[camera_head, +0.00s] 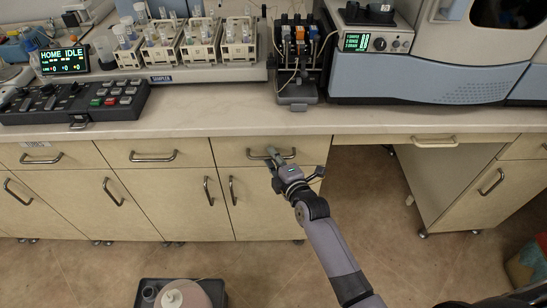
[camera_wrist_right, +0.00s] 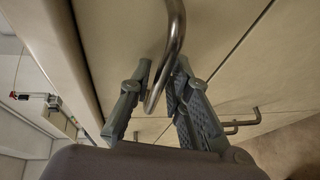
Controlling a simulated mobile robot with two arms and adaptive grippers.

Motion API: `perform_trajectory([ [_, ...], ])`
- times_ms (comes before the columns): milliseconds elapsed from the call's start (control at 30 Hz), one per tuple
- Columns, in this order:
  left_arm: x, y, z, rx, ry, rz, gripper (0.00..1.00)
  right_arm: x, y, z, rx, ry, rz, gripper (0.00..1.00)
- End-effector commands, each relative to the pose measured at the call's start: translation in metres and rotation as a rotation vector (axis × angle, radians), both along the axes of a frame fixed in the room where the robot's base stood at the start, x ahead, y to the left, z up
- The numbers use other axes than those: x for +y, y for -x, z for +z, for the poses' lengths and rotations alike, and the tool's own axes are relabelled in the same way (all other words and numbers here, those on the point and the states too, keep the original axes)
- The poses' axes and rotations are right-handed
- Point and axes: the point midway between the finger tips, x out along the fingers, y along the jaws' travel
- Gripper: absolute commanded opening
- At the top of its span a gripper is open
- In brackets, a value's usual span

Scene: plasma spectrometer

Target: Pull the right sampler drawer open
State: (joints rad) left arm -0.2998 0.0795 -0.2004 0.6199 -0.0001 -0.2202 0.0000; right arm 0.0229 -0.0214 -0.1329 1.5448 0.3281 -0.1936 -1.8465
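The right sampler drawer (camera_head: 240,143) is the beige drawer front under the right end of the sampler, and it looks flush with the cabinet. Its metal bar handle (camera_head: 257,155) also shows in the right wrist view (camera_wrist_right: 178,28). My right gripper (camera_head: 272,156) is at the handle, reaching up from the lower right. In the right wrist view the handle bar runs between the two finger tips (camera_wrist_right: 164,64). The fingers stand apart, with the bar between them; firm contact on both sides does not show. My left gripper is not in view.
Two more drawers (camera_head: 155,146) with bar handles lie to the left, with cupboard doors (camera_head: 175,195) below. The counter (camera_head: 215,118) carries the sampler racks, a keypad (camera_head: 75,102) and an instrument (camera_head: 430,60). Right of the drawer is an open knee space. A dark tray (camera_head: 148,293) with a container stands on the floor.

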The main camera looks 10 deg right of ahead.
Motion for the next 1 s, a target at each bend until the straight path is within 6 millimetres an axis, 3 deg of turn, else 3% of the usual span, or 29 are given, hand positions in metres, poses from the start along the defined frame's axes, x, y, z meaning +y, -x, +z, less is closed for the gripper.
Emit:
perform_trajectory([
  [200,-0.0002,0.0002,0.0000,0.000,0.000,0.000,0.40,0.0000,-0.0002,0.0004,-0.001,0.000,0.000,0.17],
  [467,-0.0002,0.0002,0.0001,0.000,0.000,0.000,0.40,0.0000,0.0000,0.0003,-0.001,0.001,0.000,0.00],
  [1000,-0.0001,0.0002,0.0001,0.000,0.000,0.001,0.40,0.0000,0.0002,0.0001,0.000,0.000,0.000,0.00],
])
